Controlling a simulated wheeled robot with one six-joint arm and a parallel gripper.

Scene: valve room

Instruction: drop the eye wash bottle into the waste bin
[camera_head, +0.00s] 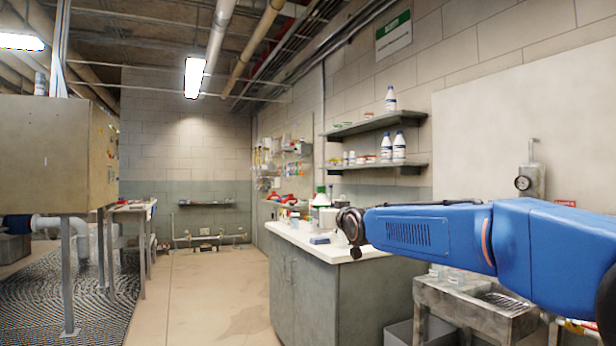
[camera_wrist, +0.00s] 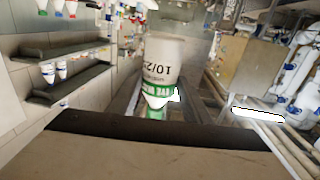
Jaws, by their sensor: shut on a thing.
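The eye wash bottle (camera_wrist: 163,60) is a white bottle with a green label band, upside down in the wrist view. My gripper (camera_head: 350,222) is shut on it; the fingers are not clear, and a dark edge hides the lower part of the bottle in the wrist picture. In the head view my gripper is over the white counter, seen from behind. A white and green bottle (camera_head: 321,198) shows just left of it; I cannot tell if this is the held one. A grey open container (camera_head: 403,332) stands low beside the counter, partly cut off; I cannot tell if it is the waste bin.
The white-topped counter (camera_head: 300,238) holds several small items. A metal sink (camera_head: 470,305) stands right of it under my arm. Wall shelves (camera_head: 375,169) carry bottles. A large metal cabinet (camera_head: 60,150) on legs stands at left. The floor (camera_head: 205,285) between is clear.

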